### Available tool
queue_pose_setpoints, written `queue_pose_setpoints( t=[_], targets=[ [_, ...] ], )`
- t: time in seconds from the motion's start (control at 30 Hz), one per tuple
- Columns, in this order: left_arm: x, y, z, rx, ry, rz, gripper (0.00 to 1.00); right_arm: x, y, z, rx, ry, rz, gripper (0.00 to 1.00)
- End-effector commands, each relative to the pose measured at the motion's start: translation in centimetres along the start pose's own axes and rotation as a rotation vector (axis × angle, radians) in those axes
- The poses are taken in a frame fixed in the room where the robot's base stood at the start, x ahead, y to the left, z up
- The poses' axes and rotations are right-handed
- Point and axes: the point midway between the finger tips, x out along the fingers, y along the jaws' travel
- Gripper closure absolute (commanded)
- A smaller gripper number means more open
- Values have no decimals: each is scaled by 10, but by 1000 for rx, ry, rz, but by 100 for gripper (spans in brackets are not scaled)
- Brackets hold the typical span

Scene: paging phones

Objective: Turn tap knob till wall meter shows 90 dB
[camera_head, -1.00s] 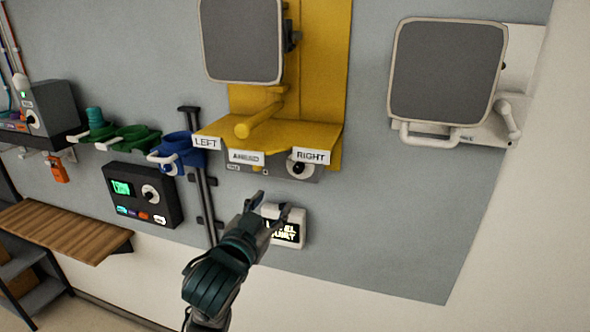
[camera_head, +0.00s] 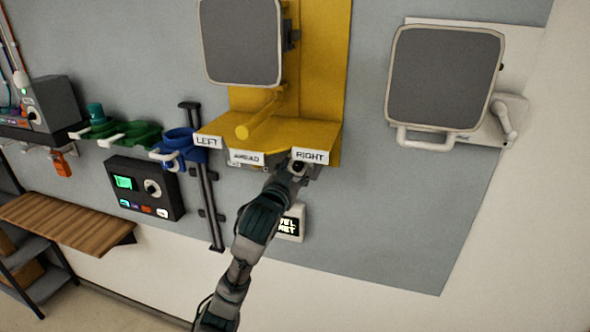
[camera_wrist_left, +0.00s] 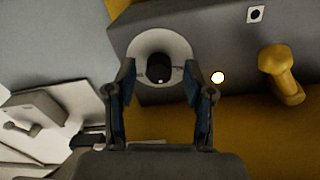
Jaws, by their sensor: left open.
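The tap knob (camera_wrist_left: 159,68) is a dark round knob on a pale disc, on the grey box below the yellow bracket. In the left wrist view it sits between my left gripper's (camera_wrist_left: 160,78) two fingertips, with gaps visible on both sides. In the head view my left gripper (camera_head: 293,169) is open at this knob, under the RIGHT label, and partly covers the box. The wall meter (camera_head: 291,223) is a white box with a black display, below the knob. My arm hides its left part, and I see only partial lettering and no dB number.
The yellow bracket (camera_head: 318,138) juts out just above my gripper. A framed grey panel (camera_head: 446,77) hangs at right; the lower-right wall is clear.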

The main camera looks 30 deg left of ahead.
Motion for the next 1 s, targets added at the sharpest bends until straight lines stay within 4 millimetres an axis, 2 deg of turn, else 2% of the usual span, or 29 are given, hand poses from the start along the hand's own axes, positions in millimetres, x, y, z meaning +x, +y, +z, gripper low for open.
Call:
queue_pose_setpoints(
  t=[0.1,0.3,0.33,0.67,1.0],
  targets=[
    [0,0,0,0,-1,0,47,0,0,0,0,0,0,60],
    [0,0,0,-1,-1,0,97,0,0,0,0,0,0,60],
    [0,0,0,-1,-1,0,100,0,0,0,0,0,0,60],
    [0,0,0,-32,0,1,100,0,0,0,0,0,0,60],
    [0,0,0,-238,7,0,100,0,0,0,0,0,0,60]
  ],
)
